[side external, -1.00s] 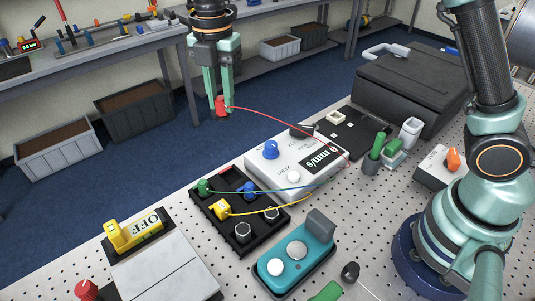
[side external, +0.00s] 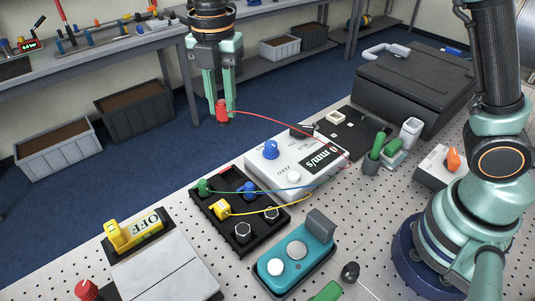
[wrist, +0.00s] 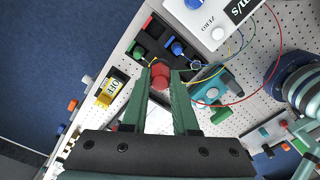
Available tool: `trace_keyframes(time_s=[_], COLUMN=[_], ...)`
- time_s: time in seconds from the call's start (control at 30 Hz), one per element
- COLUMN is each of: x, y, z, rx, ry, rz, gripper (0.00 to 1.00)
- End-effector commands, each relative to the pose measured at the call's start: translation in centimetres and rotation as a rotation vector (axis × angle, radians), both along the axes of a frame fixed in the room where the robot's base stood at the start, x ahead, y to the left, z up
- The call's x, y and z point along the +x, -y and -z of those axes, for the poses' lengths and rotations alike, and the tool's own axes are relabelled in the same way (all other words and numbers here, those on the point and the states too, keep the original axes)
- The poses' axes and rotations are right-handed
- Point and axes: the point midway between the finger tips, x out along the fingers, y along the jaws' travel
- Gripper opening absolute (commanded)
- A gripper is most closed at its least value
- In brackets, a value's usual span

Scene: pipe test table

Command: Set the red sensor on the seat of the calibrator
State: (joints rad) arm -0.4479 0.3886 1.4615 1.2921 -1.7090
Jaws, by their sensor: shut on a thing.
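My gripper (side external: 221,106) is shut on the red sensor (side external: 222,113) and holds it in the air, above and beyond the black tray. The red sensor (wrist: 160,75) also shows between my fingertips in the wrist view. A red cable runs from it to the white mm/s meter (side external: 284,171). A teal device (side external: 272,286) stands at the front of the table, with a round metal disc (side external: 296,249), a white button and a grey upright block. It may be the calibrator; no label names it.
The black tray (side external: 213,214) holds green, blue and yellow sensors and hex-shaped pieces. A yellow OFF switch (side external: 135,231) stands at left. A black plate with a small white square (side external: 335,117) and a dark case (side external: 415,90) stand at right.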

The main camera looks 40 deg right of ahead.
Motion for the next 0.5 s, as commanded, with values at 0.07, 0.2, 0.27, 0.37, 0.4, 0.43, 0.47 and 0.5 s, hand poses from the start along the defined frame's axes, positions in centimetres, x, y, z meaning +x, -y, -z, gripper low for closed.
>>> trace_keyframes(time_s=[0.07,0.2,0.27,0.37,0.4,0.43,0.47,0.5], x=[-2.3,-6.6,-8.4,-11.5,-12.8,-13.7,-14.6,-15.7], y=[-1.0,-2.2,-2.6,-2.9,-2.9,-2.9,-2.8,-2.7], z=[0.4,1.4,1.9,2.9,3.3,3.6,4.0,4.4], rx=[-0.001,0.000,0.001,0.001,0.001,0.001,0.002,0.001], ry=[-0.001,0.000,0.001,0.002,0.002,0.002,0.002,0.001], rz=[-0.050,-0.139,-0.178,-0.241,-0.266,-0.285,-0.303,-0.326], gripper=[0.00,0.00,0.00,0.00,0.00,0.00,0.00,0.00])
